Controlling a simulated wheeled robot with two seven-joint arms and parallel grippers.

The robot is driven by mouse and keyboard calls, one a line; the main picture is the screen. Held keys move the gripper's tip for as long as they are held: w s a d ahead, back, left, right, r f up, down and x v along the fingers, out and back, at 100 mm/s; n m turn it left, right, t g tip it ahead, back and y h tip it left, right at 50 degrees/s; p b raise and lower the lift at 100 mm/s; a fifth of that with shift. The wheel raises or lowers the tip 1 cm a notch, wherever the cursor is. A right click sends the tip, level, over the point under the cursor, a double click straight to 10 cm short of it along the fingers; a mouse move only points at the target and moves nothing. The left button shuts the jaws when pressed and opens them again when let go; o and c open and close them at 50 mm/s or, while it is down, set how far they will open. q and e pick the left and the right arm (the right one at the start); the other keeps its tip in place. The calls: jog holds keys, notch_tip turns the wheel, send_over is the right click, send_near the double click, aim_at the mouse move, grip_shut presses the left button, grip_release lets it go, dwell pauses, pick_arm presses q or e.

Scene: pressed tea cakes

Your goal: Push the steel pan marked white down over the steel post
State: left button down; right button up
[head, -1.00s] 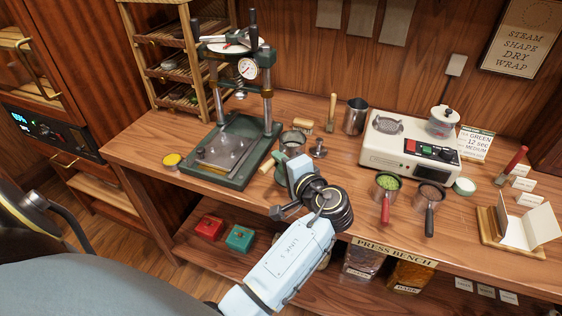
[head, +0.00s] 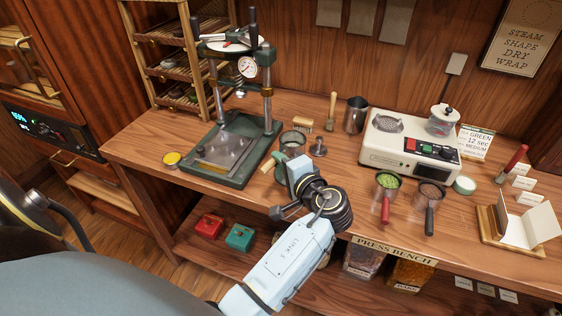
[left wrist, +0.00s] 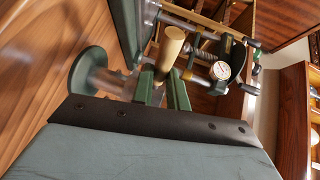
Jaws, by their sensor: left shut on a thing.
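My left gripper (head: 284,161) is at the front of the bench in the head view. It is shut on a pale wooden handle (head: 268,166), which also shows between the green fingers in the left wrist view (left wrist: 170,50). A grey steel pan (head: 293,140) sits just beyond the gripper, and the handle appears to belong to it. Its white mark cannot be made out. A short steel post (head: 318,148) on a round base stands right of the pan, apart from it in the head view. In the left wrist view a blurred disc and stem lie left of the fingers. My right gripper is out of view.
A green press (head: 248,125) with a gauge stands to the left. A steel cup (head: 355,116) and a cream steamer (head: 410,143) stand behind and to the right. Pans of green leaf (head: 387,181) and dark leaf (head: 431,194) sit in front of the steamer. A yellow tin (head: 172,159) is far left.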

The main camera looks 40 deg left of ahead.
pick_arm(q)
jog(key=shift+f+b, duration=1.65)
jog(key=shift+f, duration=0.7)
jog(key=shift+f+b, duration=0.65)
jog(key=shift+f, duration=0.25)
jog(key=c, duration=1.3)
grip_release()
